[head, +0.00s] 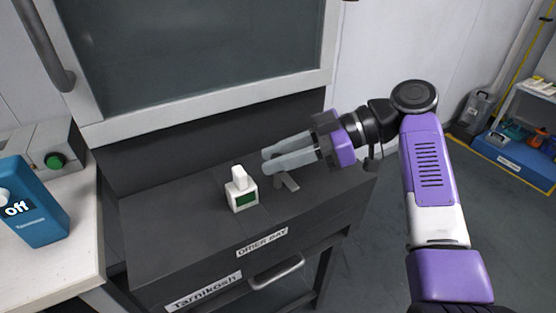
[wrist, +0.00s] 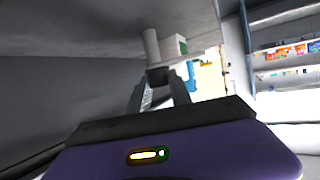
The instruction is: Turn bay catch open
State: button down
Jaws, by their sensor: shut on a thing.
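The bay catch (head: 288,183) is a small grey lever on the dark bench top, partly hidden under my fingers in the head view. My gripper (head: 267,161) reaches in from the right, its two pale fingers lying low over the bench, and is shut on the catch. In the wrist view, my fingertips (wrist: 160,80) close around a dark grey piece of the catch (wrist: 158,76). How far the catch is turned cannot be told.
A glazed panel (head: 195,50) rises behind. A blue unit marked "off" (head: 32,225) stands at left. Shelving (head: 520,135) is far right.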

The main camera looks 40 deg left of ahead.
jog(key=shift+f, duration=0.1)
jog(key=c, duration=1.2)
grip_release()
jog(key=shift+o, duration=0.2)
jog(key=v, duration=0.7)
jog(key=shift+w+d+p, duration=0.2)
jog(key=shift+p, duration=0.15)
